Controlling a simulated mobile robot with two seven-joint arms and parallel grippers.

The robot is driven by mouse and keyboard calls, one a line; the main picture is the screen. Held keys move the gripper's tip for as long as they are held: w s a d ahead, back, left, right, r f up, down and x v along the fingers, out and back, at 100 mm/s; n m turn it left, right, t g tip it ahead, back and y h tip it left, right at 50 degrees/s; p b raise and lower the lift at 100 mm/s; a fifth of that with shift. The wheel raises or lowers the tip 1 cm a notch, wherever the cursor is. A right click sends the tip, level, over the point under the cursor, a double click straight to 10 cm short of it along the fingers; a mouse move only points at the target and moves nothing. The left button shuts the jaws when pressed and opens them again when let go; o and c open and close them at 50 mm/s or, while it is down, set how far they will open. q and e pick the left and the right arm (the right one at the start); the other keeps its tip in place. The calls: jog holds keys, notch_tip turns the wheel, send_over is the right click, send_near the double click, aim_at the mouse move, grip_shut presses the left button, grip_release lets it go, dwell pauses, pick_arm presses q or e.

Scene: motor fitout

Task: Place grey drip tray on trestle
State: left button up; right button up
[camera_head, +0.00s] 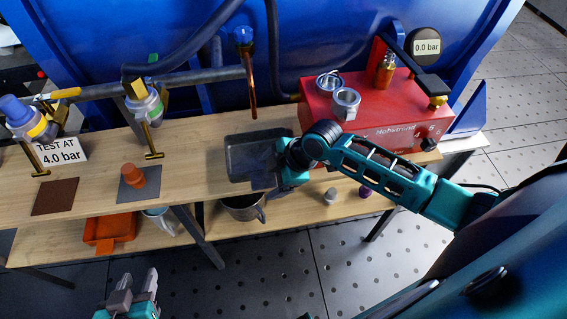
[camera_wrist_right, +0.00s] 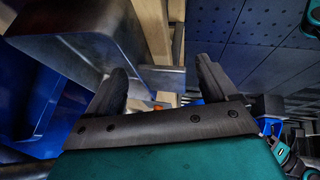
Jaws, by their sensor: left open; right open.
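The grey drip tray (camera_head: 240,152) is a dark, shallow rectangular pan. It appears to lie flat on the wooden trestle top (camera_head: 200,170), near the front edge and left of the red box. My right gripper (camera_wrist_right: 162,68) is open at the tray's right side; in the head view its fingers are mostly hidden by its own hand. In the right wrist view the tray (camera_wrist_right: 85,48) is close on the left, and a grey strip shows between the fingers. Whether the fingers touch the tray is unclear. My left gripper (camera_head: 136,287) is open and empty, low in front of the trestle.
A red test box (camera_head: 360,120) with a gauge (camera_head: 425,46) stands right of the tray. A copper pipe (camera_head: 252,85) hangs behind it. A lower shelf holds a metal mug (camera_head: 243,207) and an orange tray (camera_head: 103,232).

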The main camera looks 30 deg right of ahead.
jog(key=p+v, duration=0.2)
jog(key=v, duration=0.8)
jog(key=s+a+f+m+t+h, duration=0.2)
jog(key=s+f+m+t, duration=0.4)
jog(key=m, duration=0.7)
jog(key=shift+s+f+t+h, duration=0.3)
jog(key=shift+s+f+t, duration=0.1)
jog(key=shift+s+f, duration=0.25)
jog(key=shift+a, duration=0.1)
